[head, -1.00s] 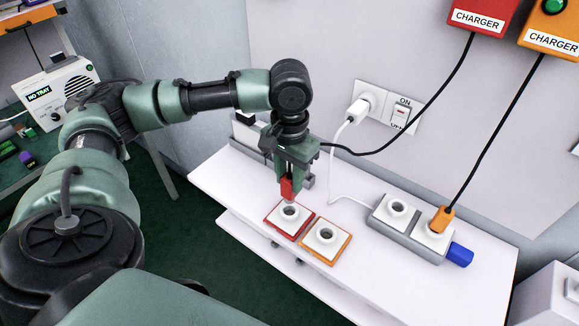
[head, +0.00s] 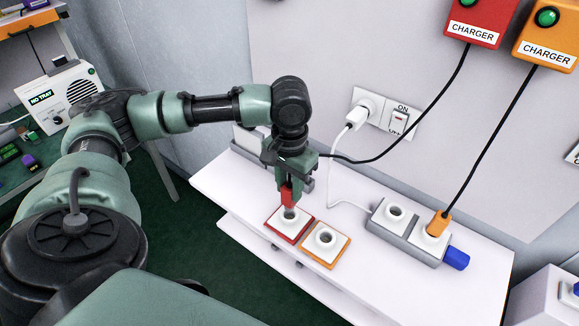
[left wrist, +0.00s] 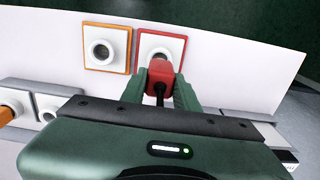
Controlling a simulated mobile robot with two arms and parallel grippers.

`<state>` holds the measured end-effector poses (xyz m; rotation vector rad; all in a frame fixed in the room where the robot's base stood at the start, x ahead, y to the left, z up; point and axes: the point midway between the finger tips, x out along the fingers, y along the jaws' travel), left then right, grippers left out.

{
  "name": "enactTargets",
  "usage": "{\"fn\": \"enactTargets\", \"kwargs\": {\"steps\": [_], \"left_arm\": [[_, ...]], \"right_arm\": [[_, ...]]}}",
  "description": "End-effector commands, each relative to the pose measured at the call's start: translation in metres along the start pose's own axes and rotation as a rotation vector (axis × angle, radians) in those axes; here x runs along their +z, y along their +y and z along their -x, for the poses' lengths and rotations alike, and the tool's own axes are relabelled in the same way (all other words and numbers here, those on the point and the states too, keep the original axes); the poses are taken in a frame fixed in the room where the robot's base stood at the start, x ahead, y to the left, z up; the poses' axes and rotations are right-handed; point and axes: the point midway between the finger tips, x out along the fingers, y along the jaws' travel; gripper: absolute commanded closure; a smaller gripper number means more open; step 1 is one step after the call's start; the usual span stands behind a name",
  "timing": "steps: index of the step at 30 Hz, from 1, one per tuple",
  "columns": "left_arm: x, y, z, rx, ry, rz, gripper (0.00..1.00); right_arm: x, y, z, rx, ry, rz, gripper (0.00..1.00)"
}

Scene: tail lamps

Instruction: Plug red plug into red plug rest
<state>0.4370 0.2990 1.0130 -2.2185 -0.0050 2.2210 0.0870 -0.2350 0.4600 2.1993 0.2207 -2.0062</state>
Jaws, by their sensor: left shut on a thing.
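My left gripper (head: 288,184) is shut on the red plug (head: 288,194), which points down at the red plug rest (head: 289,224). The plug's lower end is at the rest's round socket; whether it has entered cannot be told. In the left wrist view the red plug (left wrist: 160,71) is between the fingers of the left gripper (left wrist: 160,84), over the near part of the red-rimmed rest (left wrist: 176,46). A black cord runs from the plug to the red charger (head: 478,18). My right gripper is not in view.
The orange rest (head: 325,243) is beside the red rest, its socket empty. A grey power strip (head: 408,241) on the white table (head: 440,282) holds the orange plug (head: 438,224) and has one empty socket. A white plug (head: 355,117) is in the wall outlet.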

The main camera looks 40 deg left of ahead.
Motion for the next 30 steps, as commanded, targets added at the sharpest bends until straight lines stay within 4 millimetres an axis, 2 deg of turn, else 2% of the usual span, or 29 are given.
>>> {"fn": "enactTargets", "kwargs": {"steps": [15, 30], "left_arm": [[0.000, 0.000, -0.017, 0.000, 0.000, 0.000, 1.00], [0.000, 0.000, -0.017, 0.000, 0.001, 0.000, 1.00]], "right_arm": [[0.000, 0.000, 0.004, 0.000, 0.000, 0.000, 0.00], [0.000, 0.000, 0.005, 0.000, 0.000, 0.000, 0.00]]}}
